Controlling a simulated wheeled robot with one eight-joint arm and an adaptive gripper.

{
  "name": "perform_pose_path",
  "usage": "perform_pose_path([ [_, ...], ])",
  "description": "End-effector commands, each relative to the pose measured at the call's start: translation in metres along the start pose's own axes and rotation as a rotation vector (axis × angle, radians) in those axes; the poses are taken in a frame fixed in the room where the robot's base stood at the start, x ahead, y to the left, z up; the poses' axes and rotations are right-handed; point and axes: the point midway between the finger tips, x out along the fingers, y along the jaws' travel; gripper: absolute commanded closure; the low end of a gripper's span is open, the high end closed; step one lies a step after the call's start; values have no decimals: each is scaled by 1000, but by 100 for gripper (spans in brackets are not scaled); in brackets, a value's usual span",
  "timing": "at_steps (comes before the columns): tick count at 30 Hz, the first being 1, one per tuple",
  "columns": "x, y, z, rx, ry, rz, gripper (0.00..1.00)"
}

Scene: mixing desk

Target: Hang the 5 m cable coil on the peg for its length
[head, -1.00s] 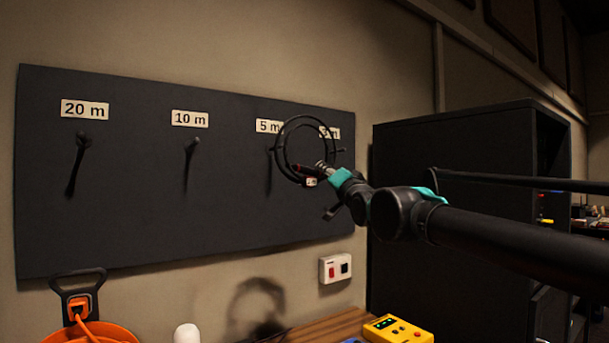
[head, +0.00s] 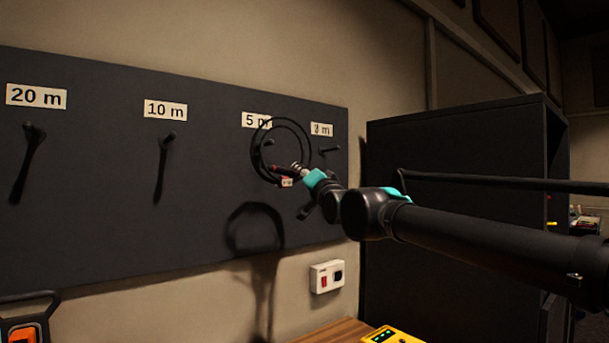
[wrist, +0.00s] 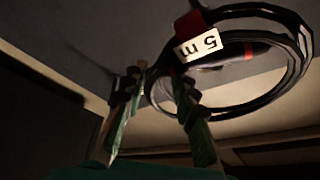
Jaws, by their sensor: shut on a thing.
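The black cable coil (head: 309,150) hangs upright in front of the pegboard's right half in the head view, with a red band and small white tag at its bottom. In the wrist view the coil (wrist: 303,50) shows a white tag (wrist: 198,48) reading "5 m". My gripper (head: 299,172) is shut on the coil's lower edge; its fingers (wrist: 155,92) also show in the wrist view. The 5 m peg (head: 268,142) appears inside the ring's opening, below its partly covered label (head: 255,120). I cannot tell whether the peg passes through the ring.
The dark board (head: 90,225) also carries a 20 m peg (head: 33,133), a 10 m peg (head: 168,139) and a rightmost peg (head: 330,149) close beside the coil. A dark cabinet (head: 450,140) stands right. A wall switch box (head: 327,277) and yellow device (head: 390,335) are below.

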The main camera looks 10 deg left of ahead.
Motion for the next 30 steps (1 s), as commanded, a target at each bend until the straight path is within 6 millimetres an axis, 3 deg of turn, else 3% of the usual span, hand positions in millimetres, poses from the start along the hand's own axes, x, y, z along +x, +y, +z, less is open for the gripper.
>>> perform_pose_path([
  [30, 47, 4, 22, 0, 1, -1, 100],
])
